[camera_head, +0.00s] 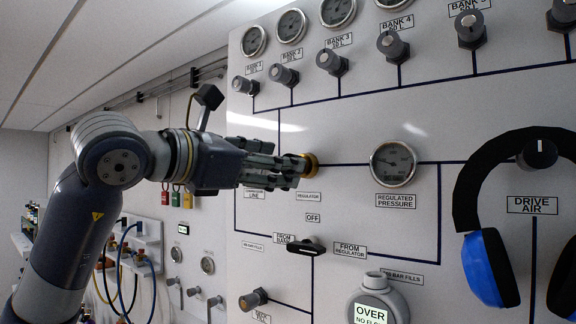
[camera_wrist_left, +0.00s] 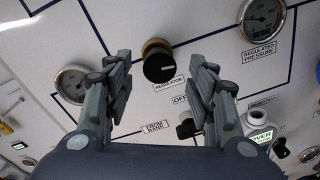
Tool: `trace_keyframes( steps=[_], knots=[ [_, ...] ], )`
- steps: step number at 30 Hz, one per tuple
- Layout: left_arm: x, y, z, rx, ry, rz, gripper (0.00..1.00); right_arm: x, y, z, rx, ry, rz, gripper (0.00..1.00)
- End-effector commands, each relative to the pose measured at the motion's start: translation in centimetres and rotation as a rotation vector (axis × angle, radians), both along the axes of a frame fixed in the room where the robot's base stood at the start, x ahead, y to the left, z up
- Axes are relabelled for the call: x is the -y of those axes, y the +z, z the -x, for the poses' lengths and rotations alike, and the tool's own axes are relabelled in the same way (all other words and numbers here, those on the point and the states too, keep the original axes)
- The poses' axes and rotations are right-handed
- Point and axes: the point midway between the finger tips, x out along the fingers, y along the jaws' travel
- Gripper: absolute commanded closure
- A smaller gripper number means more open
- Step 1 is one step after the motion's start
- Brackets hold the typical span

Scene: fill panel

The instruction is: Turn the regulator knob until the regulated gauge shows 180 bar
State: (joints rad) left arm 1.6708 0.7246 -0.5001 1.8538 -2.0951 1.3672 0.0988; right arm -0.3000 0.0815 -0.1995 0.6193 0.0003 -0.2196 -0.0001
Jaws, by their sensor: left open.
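The regulator knob (camera_wrist_left: 159,62) is black with a brass collar and a white pointer line, labelled REGULATOR. In the head view its brass collar (camera_head: 309,165) shows just past my left fingertips, which hide the rest. My left gripper (camera_head: 290,170) is open in front of the panel. In the left wrist view its two fingers (camera_wrist_left: 163,95) stand apart on either side of and below the knob; I cannot tell whether they touch it. The regulated pressure gauge (camera_head: 393,163) is to the right of the knob; its reading is too small to tell. It also shows in the left wrist view (camera_wrist_left: 262,18). My right gripper is not in view.
A black selector handle (camera_head: 306,246) sits below the knob. Blue-and-black ear defenders (camera_head: 487,268) hang at the right. A round device reading OVER (camera_head: 379,302) is at the bottom. Several bank valves (camera_head: 332,62) line the top. The panel around the regulated gauge is clear.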

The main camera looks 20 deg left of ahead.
Motion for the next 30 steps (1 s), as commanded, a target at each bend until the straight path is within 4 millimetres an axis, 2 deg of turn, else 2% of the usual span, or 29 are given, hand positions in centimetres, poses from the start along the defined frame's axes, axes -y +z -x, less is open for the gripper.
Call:
trace_keyframes(
  steps=[1,6,12,30],
  knots=[
    [-0.6,0.1,1.1,0.004,0.003,-0.001,0.48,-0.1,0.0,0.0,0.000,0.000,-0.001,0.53],
    [-1.9,0.1,4.3,0.003,0.002,-0.001,0.48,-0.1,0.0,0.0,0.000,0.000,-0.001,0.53],
    [-2.9,0.2,6.5,0.001,0.001,-0.001,0.48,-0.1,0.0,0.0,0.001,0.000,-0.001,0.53],
    [-3.0,0.2,7.0,0.000,0.000,-0.001,0.48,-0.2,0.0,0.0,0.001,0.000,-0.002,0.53]
  ],
)
